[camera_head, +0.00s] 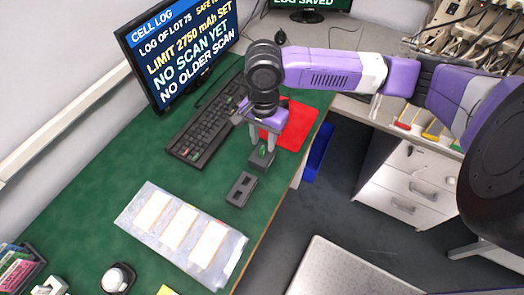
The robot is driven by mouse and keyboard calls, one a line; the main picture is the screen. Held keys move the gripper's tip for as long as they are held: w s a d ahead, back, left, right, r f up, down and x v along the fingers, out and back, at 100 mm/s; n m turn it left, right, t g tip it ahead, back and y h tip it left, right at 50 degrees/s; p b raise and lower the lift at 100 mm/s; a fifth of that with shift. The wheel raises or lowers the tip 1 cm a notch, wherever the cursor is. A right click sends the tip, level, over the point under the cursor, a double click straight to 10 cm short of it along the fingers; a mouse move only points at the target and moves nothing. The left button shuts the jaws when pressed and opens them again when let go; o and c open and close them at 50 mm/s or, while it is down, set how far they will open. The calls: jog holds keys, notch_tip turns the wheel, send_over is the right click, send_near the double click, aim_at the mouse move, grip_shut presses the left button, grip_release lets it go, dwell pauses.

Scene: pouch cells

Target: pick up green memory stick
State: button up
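A small green thing, which looks like the green memory stick (263,149), stands in or on a dark block (260,161) near the right edge of the green desk. My gripper (262,146) points down right over it, with its purple body above. The two grey fingers look spread apart, one on each side of the green stick, with gaps between. Whether a finger touches the stick is too small to tell. My gripper and wrist hide part of the desk behind.
A second dark block (241,189) lies just in front. A black keyboard (206,122) is to the left and a red mat (296,124) behind right. A clear tray with white cards (226,270) lies nearer. A monitor (150,97) stands at the back left.

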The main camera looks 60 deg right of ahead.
aim_at(263, 147)
jog(key=shift+w+d+f, duration=0.1)
jog(key=shift+f, duration=1)
jog(key=shift+w+d+f, duration=0.1)
jog(key=shift+f, duration=1)
grip_shut()
